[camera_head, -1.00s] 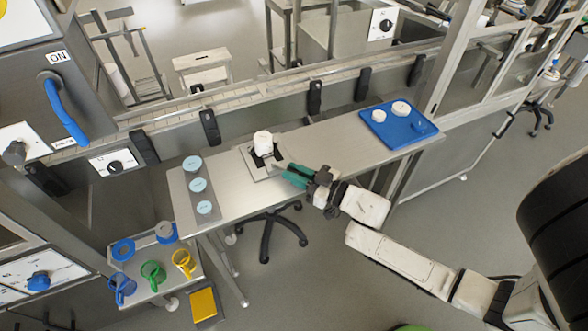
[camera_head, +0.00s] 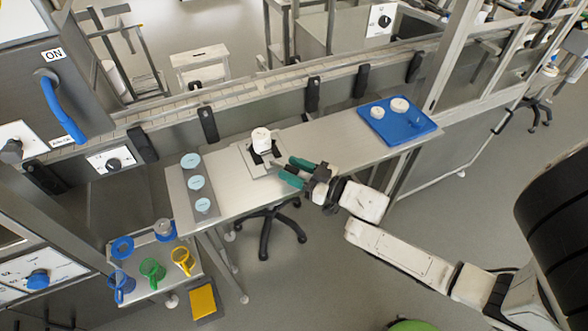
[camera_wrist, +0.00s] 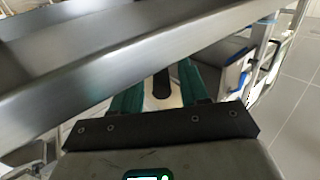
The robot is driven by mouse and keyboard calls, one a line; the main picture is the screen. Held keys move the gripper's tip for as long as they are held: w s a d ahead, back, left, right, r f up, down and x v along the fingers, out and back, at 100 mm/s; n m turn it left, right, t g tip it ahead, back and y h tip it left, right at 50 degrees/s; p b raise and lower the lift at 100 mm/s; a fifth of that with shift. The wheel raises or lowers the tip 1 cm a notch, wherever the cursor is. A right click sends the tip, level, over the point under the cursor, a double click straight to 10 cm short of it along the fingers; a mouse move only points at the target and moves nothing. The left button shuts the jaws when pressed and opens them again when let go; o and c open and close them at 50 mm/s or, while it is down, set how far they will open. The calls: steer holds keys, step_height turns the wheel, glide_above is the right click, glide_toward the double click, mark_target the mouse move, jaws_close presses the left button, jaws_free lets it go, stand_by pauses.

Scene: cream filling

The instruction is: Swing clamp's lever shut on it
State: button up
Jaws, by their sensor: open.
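A white jar (camera_head: 261,139) stands upright on the clamp's pale square base plate (camera_head: 259,170) on the steel table. Black clamp parts (camera_head: 254,157) show beside the jar's foot. The lever is too small to make out clearly. My gripper (camera_head: 286,168) is open at the right of the clamp, its two teal fingers pointing left towards it. In the wrist view the fingers (camera_wrist: 158,92) are apart, with a dark and white form (camera_wrist: 162,84) beyond or between them. A broad metal bar (camera_wrist: 90,85) crosses in front of the fingertips and hides them; I cannot tell what it is.
A blue tray (camera_head: 421,128) with white round pieces lies at the table's right end. A grey strip with pale blue discs (camera_head: 196,183) lies at the left end. A lower side table holds coloured jugs (camera_head: 152,270). The table between clamp and tray is clear.

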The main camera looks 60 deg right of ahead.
steer(key=s+b, duration=0.2)
steer(key=s, duration=0.8)
steer(key=shift+s, duration=0.4)
